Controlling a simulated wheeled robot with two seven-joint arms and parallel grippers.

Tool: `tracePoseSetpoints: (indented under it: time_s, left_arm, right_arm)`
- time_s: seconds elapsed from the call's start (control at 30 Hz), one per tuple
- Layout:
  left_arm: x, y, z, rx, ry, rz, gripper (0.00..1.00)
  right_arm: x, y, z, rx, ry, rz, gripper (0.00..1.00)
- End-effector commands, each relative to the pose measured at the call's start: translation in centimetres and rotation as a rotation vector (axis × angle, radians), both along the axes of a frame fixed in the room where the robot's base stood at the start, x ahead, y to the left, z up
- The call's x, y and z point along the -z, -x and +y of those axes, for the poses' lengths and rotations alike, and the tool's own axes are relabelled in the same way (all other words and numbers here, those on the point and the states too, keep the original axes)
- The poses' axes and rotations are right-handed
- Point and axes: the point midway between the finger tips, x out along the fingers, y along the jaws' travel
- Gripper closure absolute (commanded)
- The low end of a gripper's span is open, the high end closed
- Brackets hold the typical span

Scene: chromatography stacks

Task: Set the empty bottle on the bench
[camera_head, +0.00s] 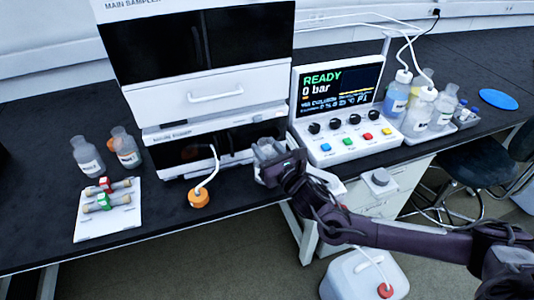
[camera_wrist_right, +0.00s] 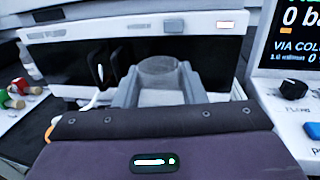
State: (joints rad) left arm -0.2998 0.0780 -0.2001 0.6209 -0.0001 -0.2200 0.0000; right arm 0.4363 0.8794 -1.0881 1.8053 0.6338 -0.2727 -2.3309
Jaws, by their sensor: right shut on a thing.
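My right gripper (camera_head: 268,160) is shut on a clear bottle (camera_head: 267,147), held in front of the white instrument's lower bay, near the bench's front edge. In the right wrist view the bottle (camera_wrist_right: 160,72) shows as a grey, translucent round shape between the two grey fingers (camera_wrist_right: 158,88). Its lower part is hidden by the gripper, and I cannot tell whether it touches anything below. The dark bench (camera_head: 240,205) runs under the instrument. My left gripper is not in view.
An orange cap (camera_head: 199,198) with a white tube stands on the bench. Two labelled bottles (camera_head: 88,157) (camera_head: 125,147) and a white tray (camera_head: 108,222) with columns are at left. The control panel (camera_head: 345,145) is right of my gripper. Bare bench lies between the tray and cap.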

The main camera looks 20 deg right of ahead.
Motion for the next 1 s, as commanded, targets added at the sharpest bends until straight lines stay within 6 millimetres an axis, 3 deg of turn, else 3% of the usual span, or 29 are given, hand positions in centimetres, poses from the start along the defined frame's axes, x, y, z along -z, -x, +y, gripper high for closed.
tracePoseSetpoints:
  time_s: [0.13, 0.53, 0.57, 0.7, 1.0]
  left_arm:
    - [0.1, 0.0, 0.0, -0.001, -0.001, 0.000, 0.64]
    - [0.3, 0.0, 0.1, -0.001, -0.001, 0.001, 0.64]
    - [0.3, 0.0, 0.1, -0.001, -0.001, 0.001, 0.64]
    - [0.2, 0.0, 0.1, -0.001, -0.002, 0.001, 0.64]
    - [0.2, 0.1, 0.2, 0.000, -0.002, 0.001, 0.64]
  right_arm:
    - [1.7, 0.0, 0.0, 0.001, -0.001, -0.002, 1.00]
    - [2.3, 0.0, 0.0, 0.001, -0.002, -0.003, 1.00]
    - [2.3, 0.0, 0.0, 0.001, -0.001, -0.001, 0.62]
    - [2.3, 0.0, 0.0, 0.000, -0.001, -0.001, 0.43]
    - [2.1, 0.0, 0.0, 0.000, -0.001, -0.001, 0.41]
